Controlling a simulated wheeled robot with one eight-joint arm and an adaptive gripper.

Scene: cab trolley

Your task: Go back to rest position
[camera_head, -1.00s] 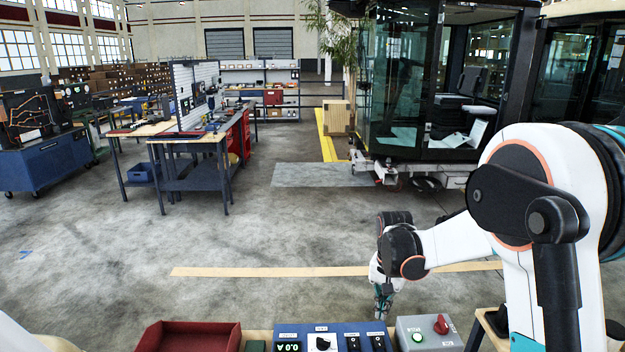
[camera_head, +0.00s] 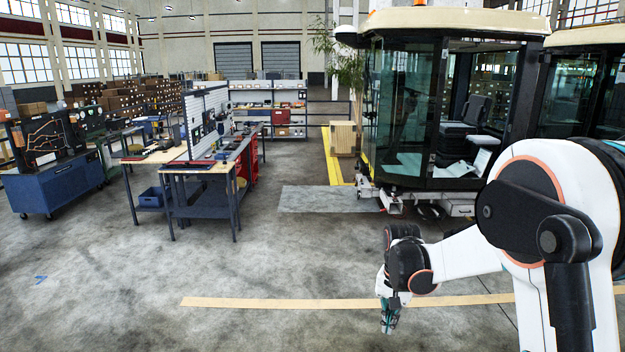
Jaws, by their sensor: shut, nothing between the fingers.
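My gripper (camera_head: 389,318) hangs from the end of my white and black arm, right of the lower middle of the head view. It points down and is small in the picture. Its fingers look closed together, with nothing held between them. It is over open grey floor, near the tan floor strip (camera_head: 260,303). My arm's upper links fill the right side of the view and hide part of the floor and cab behind them.
A glass-sided cab (camera_head: 400,110) stands at the back right on a trolley (camera_head: 459,207). A workbench (camera_head: 200,168) and a blue wheeled cabinet (camera_head: 55,187) stand at the left. A wooden crate (camera_head: 343,138) is behind the cab's left side. The middle floor is clear.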

